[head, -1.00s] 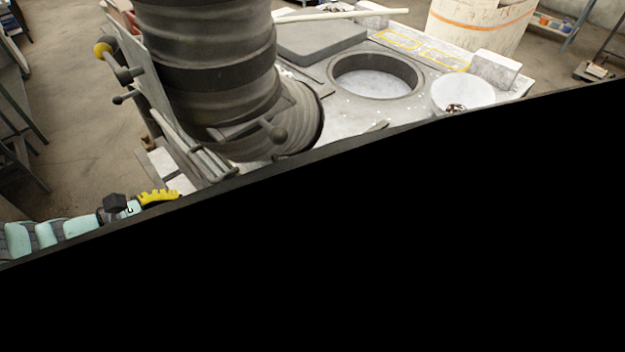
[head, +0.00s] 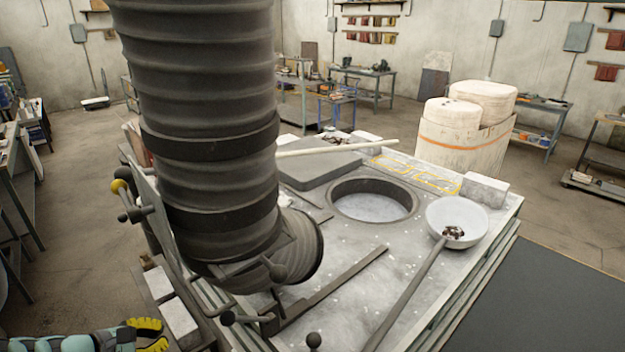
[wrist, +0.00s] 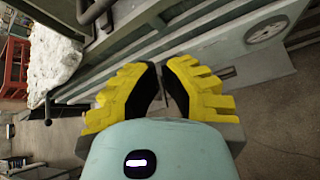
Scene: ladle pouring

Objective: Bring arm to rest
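My gripper (head: 150,335) is low at the left edge of the head view, beside the furnace table and apart from it. Its yellow fingers with black pads also show in the wrist view (wrist: 160,85). A narrow gap shows between them, with nothing held. A long-handled ladle (head: 412,288) lies on the right of the table top, its head in a white bowl (head: 472,213). The inside of the ladle's head is dark and shiny. Part of my arm is cut off by the picture's edge.
The grey table (head: 345,240) has a round opening (head: 372,201) with a dark rim. A large ribbed dark duct (head: 210,130) stands at its left, with levers and knobs below. Open floor lies left of the table.

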